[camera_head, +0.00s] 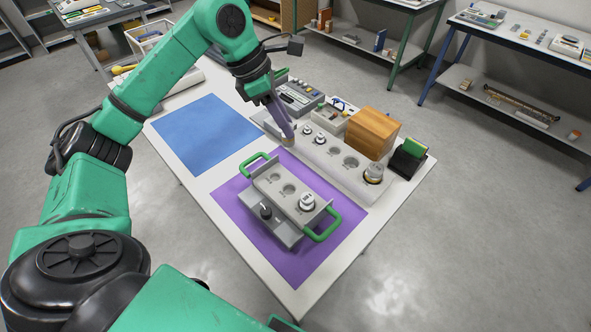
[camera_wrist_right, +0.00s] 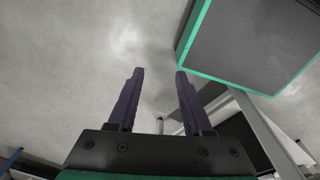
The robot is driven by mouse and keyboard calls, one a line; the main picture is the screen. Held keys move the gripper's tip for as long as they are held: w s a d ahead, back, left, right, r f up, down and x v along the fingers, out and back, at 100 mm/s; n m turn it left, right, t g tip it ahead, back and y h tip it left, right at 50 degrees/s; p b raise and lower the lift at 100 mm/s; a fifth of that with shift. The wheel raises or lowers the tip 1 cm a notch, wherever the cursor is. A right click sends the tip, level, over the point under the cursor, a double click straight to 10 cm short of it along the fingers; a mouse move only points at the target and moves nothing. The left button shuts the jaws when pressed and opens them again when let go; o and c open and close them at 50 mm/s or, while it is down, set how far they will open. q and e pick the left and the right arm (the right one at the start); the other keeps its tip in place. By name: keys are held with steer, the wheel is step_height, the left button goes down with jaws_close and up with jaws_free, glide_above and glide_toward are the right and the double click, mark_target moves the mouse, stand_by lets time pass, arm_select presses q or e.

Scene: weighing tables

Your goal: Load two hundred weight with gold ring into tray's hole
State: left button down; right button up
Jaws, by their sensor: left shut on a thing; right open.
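The grey tray (camera_head: 258,192) with green handles stands on the purple mat. Two of its top holes look empty, and a silver weight (camera_head: 306,203) sits in the hole nearest the right handle. A black-knobbed piece (camera_head: 265,210) is on its lower front step. My left gripper (camera_head: 287,137) points down at the far-left end of the pale weight rack (camera_head: 345,178), shut on a small brownish weight (camera_head: 288,142), mostly hidden by the fingers. I cannot tell whether the weight is clear of the rack. My right gripper (camera_wrist_right: 160,85) is open and empty, over floor.
The rack also holds two small weights (camera_head: 320,139) and a larger weight with a gold-toned band (camera_head: 374,173); two holes between look empty. A wooden box (camera_head: 371,132), a black holder (camera_head: 408,160) and a grey device (camera_head: 299,96) stand behind. The blue mat (camera_head: 205,135) is clear.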

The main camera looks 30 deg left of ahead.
arm_select(q)
step_height(320, 180, down, 6)
steer(key=s, duration=0.2)
steer(key=p, duration=0.3)
glide_above(287, 194)
step_height(287, 194, down, 12)
steer(key=shift+f, duration=0.55)
steer(key=c, duration=0.6)
jaws_free()
steer(key=shift+c, duration=0.2)
arm_select(e)
steer(key=r, duration=0.1)
steer(key=s+r, duration=0.1)
steer(key=r, duration=0.1)
steer(key=shift+s+a, duration=0.25)
steer(key=shift+s, duration=0.1)
